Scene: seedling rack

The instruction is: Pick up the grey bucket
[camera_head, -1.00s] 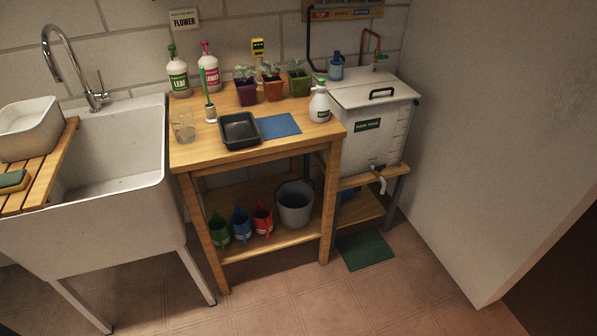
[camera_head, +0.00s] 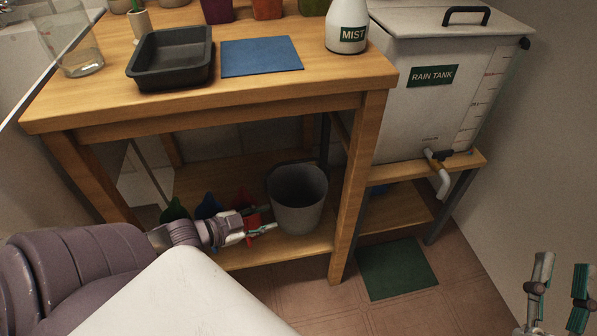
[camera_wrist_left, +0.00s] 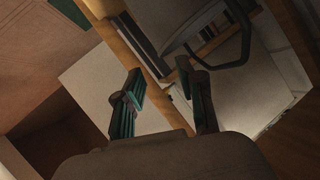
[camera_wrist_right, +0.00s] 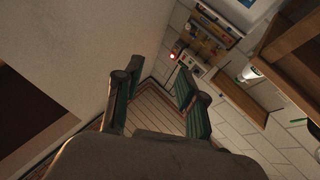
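The grey bucket (camera_head: 298,198) stands upright on the lower shelf (camera_head: 262,250) of the wooden table, right of the red jug. My left gripper (camera_head: 268,218) is just left of the bucket, in front of the red jug (camera_head: 245,203). Its fingers are apart with nothing visible between them in the left wrist view (camera_wrist_left: 165,98); contact with the bucket cannot be told. That view also shows pale grey surfaces and a dark curved bar that I cannot identify for sure. My right gripper (camera_head: 562,270) is open and empty at the lower right.
Blue (camera_head: 207,205) and green (camera_head: 173,210) jugs stand left of the red one. The table leg (camera_head: 358,185) rises right of the bucket, with the tabletop (camera_head: 330,88) above. The rain tank (camera_head: 425,105) and its tap (camera_head: 437,172) are further right. A green mat (camera_head: 397,268) lies on the floor.

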